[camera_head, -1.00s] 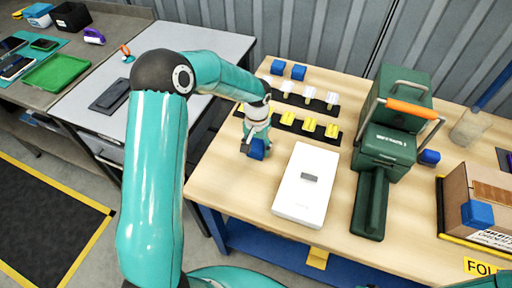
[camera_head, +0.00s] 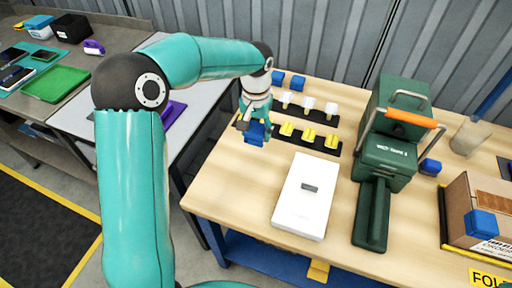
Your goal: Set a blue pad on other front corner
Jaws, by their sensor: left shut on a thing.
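My left gripper (camera_head: 254,122) is shut on a blue pad (camera_head: 256,133), held near the left part of the wooden table, beside the yellow pieces. Whether the pad touches the table is hard to tell. A brown carton (camera_head: 459,206) stands at the right edge, partly cut off, with another blue pad (camera_head: 482,223) on its near corner. A further blue pad (camera_head: 430,167) shows beside the green machine. Two more blue pads, one (camera_head: 278,77) and another (camera_head: 298,82), lie at the back left of the table. My right gripper is not in view.
A green machine (camera_head: 388,150) with an orange handle stands between my left gripper and the carton. A white box (camera_head: 304,196) lies in front. Black strips hold white pieces (camera_head: 309,103) and yellow pieces (camera_head: 309,135). A clear cup (camera_head: 468,137) stands behind the carton.

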